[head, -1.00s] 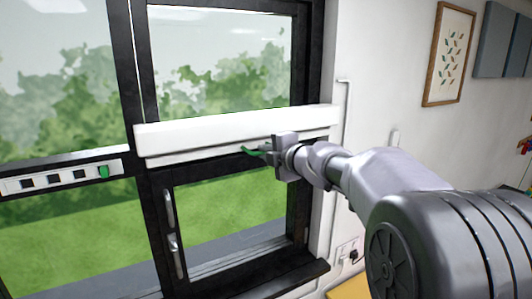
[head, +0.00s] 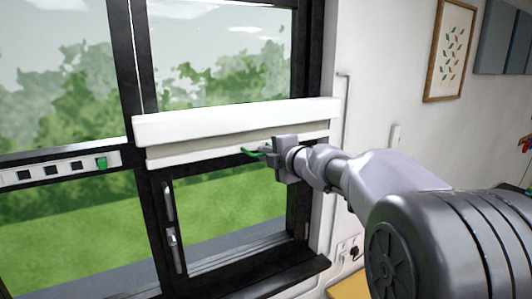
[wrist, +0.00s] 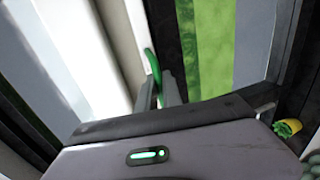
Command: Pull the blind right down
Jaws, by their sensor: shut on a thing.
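The blind's white box (head: 235,122) is mounted across the right window, at mid-height of the frame. A short strip of beige cloth (head: 215,142) shows below it, ending in a white bottom bar (head: 195,157). A green pull handle (head: 252,152) sticks out at the bar. My gripper (head: 266,150) is shut on this handle at the bar's right part. In the wrist view the green handle (wrist: 152,65) stands between the fingers (wrist: 160,92), beside the pale blind. The fingers partly hide the handle.
Below the blind is open window glass, with two handles (head: 172,230) on the black frame and a dark sill (head: 240,278). A white strip with dark squares and a green one (head: 60,168) is at left. A thin pipe (head: 336,160) runs down the wall at right.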

